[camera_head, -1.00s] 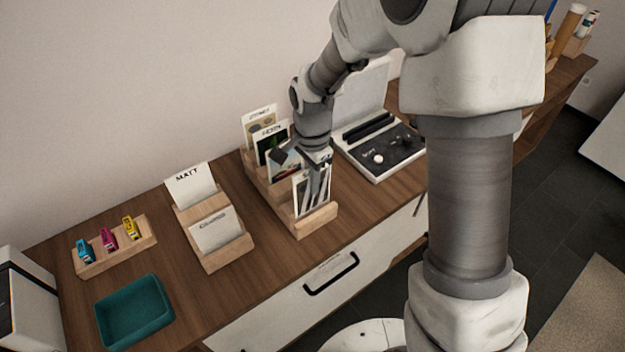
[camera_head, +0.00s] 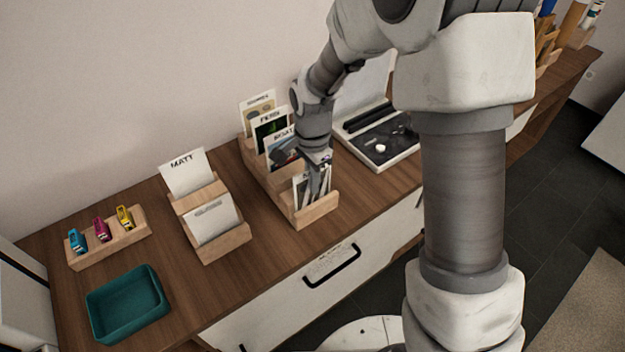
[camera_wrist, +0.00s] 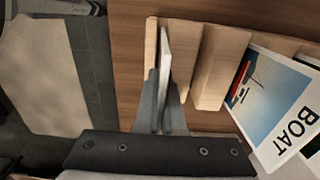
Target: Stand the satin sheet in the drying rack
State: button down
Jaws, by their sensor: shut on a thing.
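The long wooden rack (camera_head: 317,213) stands on the counter and holds several printed sheets in stepped slots. My gripper (camera_head: 316,178) is shut on a sheet (camera_head: 304,190) with dark and pale stripes at the rack's front slot. I cannot read a satin label on it. In the wrist view, my gripper (camera_wrist: 162,95) has a finger on each side of this thin sheet (camera_wrist: 166,50). The sheet is seen edge-on between two wooden walls of the rack (camera_wrist: 215,65). Whether its lower edge touches the slot floor is hidden.
The BOAT sheet (camera_wrist: 268,95) stands in the slot behind. To the left are a smaller holder (camera_head: 225,243) with MATT and GLOSS sheets, a clip block (camera_head: 110,245) and a teal tray (camera_head: 127,305).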

jog(key=c, duration=1)
grip_release()
jog(key=shift+o, duration=0.2)
jog(key=shift+r+p, duration=3.25)
jog(key=shift+r, duration=1.35)
jog(key=shift+f, duration=0.1)
